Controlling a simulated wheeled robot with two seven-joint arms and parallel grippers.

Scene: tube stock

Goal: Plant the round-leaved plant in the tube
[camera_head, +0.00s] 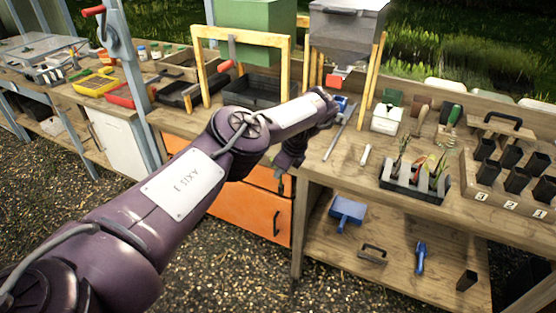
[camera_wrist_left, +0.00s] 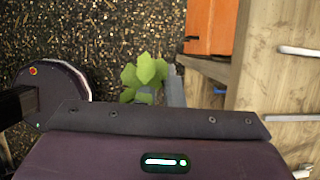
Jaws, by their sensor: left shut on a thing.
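The round-leaved plant (camera_wrist_left: 143,75) shows in the left wrist view as a clump of broad green leaves. My left gripper (camera_head: 282,186) is shut on it; grey fingers show beside the leaves in the wrist view (camera_wrist_left: 172,88). The gripper points down just off the bench's front edge, near the orange drawers. In the head view the plant cannot be made out. Several black square tubes (camera_head: 487,149) stand in a numbered wooden rack (camera_head: 478,187) at the right. Another black tube (camera_head: 467,280) stands on the lower shelf. My right gripper is not in view.
A black tray (camera_head: 398,186) with grey dividers holds other seedlings left of the rack. A white marker (camera_head: 365,154) lies on the bench. Orange drawers (camera_head: 245,208) are under the bench; a blue scoop (camera_head: 347,210) lies on the lower shelf.

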